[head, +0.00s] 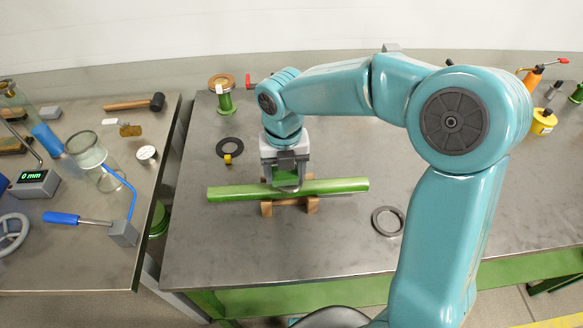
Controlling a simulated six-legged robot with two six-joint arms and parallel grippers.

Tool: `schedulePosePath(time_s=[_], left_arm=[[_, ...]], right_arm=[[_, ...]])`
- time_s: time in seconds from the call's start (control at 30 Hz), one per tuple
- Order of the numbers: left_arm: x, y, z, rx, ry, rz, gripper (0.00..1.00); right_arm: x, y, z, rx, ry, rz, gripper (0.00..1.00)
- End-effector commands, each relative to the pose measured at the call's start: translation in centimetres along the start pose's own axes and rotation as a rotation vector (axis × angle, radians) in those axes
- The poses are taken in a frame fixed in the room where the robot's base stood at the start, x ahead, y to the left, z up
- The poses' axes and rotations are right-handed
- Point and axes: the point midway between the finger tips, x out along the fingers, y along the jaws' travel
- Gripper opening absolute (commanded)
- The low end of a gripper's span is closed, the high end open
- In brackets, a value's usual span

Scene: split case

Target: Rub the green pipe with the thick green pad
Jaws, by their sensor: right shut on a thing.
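The green pipe (338,186) lies level, left to right, across a wooden cradle (312,205) on the metal table. My right gripper (287,182) points down at the middle of the pipe and is shut on a green thing that looks like the thick green pad (287,178). The pad is mostly hidden by the fingers. It is at the pipe's upper side, but I cannot tell whether it touches. My left gripper is not in view.
A grey ring (388,221) lies right of the pipe. A black ring (230,148) and a green spool (225,103) stand behind it. A yellow bottle (543,121) is at the far right. A gap separates the left table (70,270), which holds a hammer (130,104) and jars.

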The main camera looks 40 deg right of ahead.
Motion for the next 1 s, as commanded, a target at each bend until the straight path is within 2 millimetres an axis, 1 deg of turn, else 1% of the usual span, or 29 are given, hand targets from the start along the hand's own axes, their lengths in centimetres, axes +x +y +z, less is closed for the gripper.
schedulePosePath(time_s=[0.1, 0.3, 0.63, 0.87, 1.0], left_arm=[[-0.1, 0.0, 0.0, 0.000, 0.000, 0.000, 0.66], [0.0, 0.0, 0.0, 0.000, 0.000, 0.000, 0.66], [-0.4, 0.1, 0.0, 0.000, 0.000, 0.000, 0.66], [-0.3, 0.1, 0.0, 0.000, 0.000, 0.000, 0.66], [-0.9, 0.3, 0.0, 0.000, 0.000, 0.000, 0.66]], right_arm=[[0.1, 0.4, 0.0, 0.000, 0.001, 0.000, 0.38], [0.1, 0.3, -0.1, 0.001, 0.002, 0.000, 0.38], [-0.1, -0.9, -0.1, 0.002, 0.002, -0.001, 0.38], [-0.1, -0.9, -0.1, 0.001, 0.001, 0.000, 0.38], [-0.7, -0.9, 0.0, 0.001, 0.001, 0.000, 0.38]])
